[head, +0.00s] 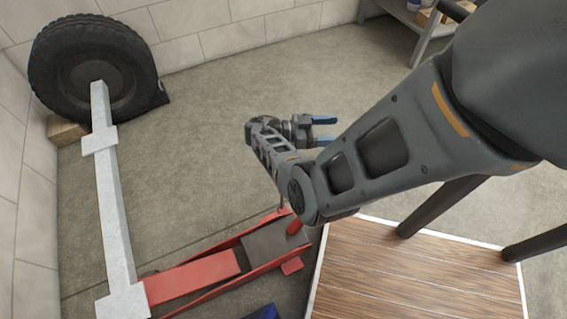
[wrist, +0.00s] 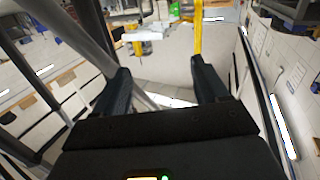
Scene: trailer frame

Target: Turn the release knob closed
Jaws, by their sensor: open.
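A red floor jack (head: 195,283) lies on the floor at the bottom of the head view, partly hidden at its right end by my arm. Small red parts (head: 292,266) show at that end. I cannot make out for certain which part is the release knob. My gripper (head: 325,130) is in mid-picture with its blue-tipped fingers apart, pointing right, above the floor and away from the jack. In the wrist view my gripper (wrist: 162,84) shows two dark fingers spread wide with nothing between them.
A grey metal beam (head: 110,210) runs up the left to a tyre (head: 92,72) by the wall, with a wooden block (head: 66,131) beside it. A wood-planked deck (head: 415,280) is at bottom right. A shelf (head: 412,22) stands top right. Open floor lies between.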

